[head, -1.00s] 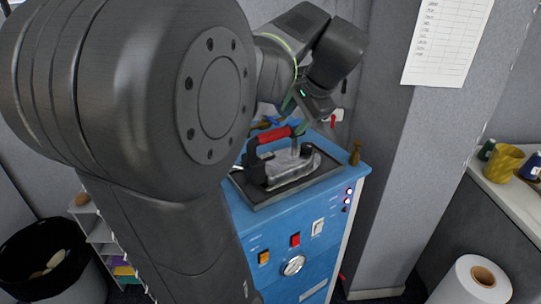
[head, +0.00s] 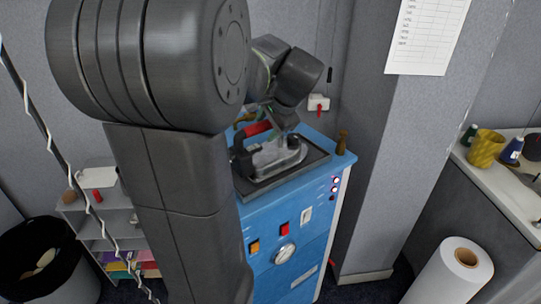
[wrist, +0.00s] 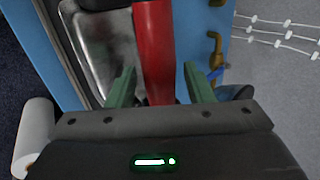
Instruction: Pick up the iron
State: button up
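The iron (head: 283,157) has a grey metal body and a red handle. It rests on a dark tray (head: 313,163) on top of a blue cabinet (head: 290,225). In the wrist view its red handle (wrist: 153,50) runs between the two green fingers of my gripper (wrist: 162,88). The fingers are open, with a gap on each side of the handle.
A small brown wooden object (head: 342,143) stands at the cabinet's back right corner. A grey pillar (head: 400,130) rises to the right. A white roll (head: 450,270) stands at lower right. A black bin (head: 45,265) and a shelf (head: 95,220) are at left.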

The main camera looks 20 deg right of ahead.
grip_shut()
jog(key=shift+d+r, duration=0.1)
jog(key=shift+r, duration=0.05)
